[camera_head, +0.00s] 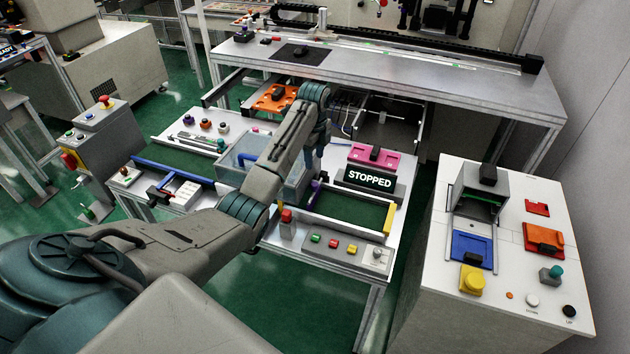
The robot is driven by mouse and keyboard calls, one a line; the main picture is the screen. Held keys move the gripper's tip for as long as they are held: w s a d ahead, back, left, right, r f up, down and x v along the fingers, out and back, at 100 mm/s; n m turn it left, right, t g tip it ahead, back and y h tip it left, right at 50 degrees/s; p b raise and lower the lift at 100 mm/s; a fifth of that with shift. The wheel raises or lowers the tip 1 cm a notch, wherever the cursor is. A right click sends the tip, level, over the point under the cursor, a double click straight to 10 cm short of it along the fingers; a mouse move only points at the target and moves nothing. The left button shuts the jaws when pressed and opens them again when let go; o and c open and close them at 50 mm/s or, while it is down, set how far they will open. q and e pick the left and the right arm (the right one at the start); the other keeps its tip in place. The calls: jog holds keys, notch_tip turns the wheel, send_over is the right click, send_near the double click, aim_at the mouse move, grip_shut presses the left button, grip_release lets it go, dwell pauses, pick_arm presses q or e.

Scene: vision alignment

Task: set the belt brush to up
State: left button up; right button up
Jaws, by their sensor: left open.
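A flat dark green belt (347,217) lies at the front of the middle table, with a purple bar (317,194) at its left end and a yellow bar (388,219) at its right end. I cannot tell which part is the belt brush or how it is set. A black sign (369,180) reading STOPPED stands behind the belt. My left arm reaches in from the lower left over the table. My left gripper (318,148) hangs from its wrist, above the area behind the belt; it is open, its fingertips small and partly hidden. My right gripper is not in view.
A clear bin (243,158) stands left of the belt, partly behind my arm. A button panel (333,246) lies in front. The white console (512,238) at right carries white DOWN (532,300) and black UP (569,311) buttons. A gap separates table and console.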

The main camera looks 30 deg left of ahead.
aim_at(314, 184)
pick_arm(q)
notch_tip(314, 184, down, 10)
jog(key=p, duration=0.3)
jog(key=shift+r, duration=0.2)
jog(key=shift+f, duration=0.5)
grip_shut()
